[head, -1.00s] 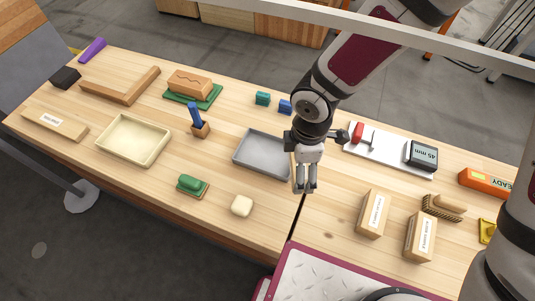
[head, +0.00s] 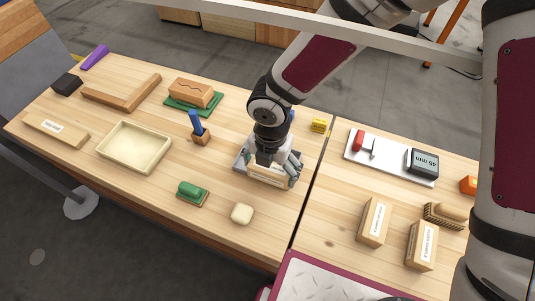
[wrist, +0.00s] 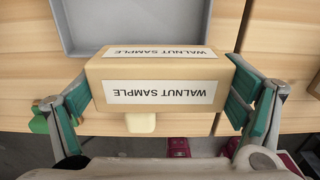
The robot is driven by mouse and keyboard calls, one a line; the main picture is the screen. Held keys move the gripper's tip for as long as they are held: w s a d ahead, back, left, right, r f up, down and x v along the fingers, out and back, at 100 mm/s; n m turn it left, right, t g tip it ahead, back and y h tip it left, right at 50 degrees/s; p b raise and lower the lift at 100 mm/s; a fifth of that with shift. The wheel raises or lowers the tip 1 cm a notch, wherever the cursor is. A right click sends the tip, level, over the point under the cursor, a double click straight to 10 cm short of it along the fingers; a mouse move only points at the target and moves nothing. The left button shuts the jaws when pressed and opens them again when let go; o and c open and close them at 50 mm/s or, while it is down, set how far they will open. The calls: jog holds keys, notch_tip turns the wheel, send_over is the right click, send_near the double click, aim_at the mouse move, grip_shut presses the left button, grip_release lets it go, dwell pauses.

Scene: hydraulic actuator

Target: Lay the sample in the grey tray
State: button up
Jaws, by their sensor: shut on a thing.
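The sample, a light wooden block with white labels reading "WALNUT SAMPLE" (wrist: 158,76), is between the fingers of my gripper (head: 272,178). In the wrist view my gripper (wrist: 160,100) has a teal-padded finger at each end of the block. The head view shows the block (head: 266,176) over the grey tray (head: 240,162), largely covered by my gripper and wrist. In the wrist view the tray (wrist: 140,22) lies beyond the block, with its near edge partly hidden. I cannot tell whether the block touches the tray.
A cream tray (head: 112,163), a green-topped brush (head: 192,192) and a pale block (head: 242,213) lie left and in front. A holder with a blue handle (head: 200,136) stands close left. Right of the table seam are two labelled blocks (head: 374,222) and a gauge (head: 423,162).

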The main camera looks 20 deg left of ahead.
jog(key=w+a, duration=0.1)
jog(key=w, duration=0.1)
jog(key=w+a, duration=0.1)
jog(key=w, duration=0.1)
jog(key=w+a, duration=0.1)
jog(key=w, duration=0.1)
jog(key=shift+f, duration=0.3)
jog(key=shift+f+b, duration=0.4)
jog(key=shift+f, duration=1.35)
jog(key=shift+f, duration=0.1)
jog(key=o, duration=1.1)
notch_tip(320, 180, up, 12)
jog(key=shift+r+p, duration=0.1)
jog(key=shift+p, duration=0.85)
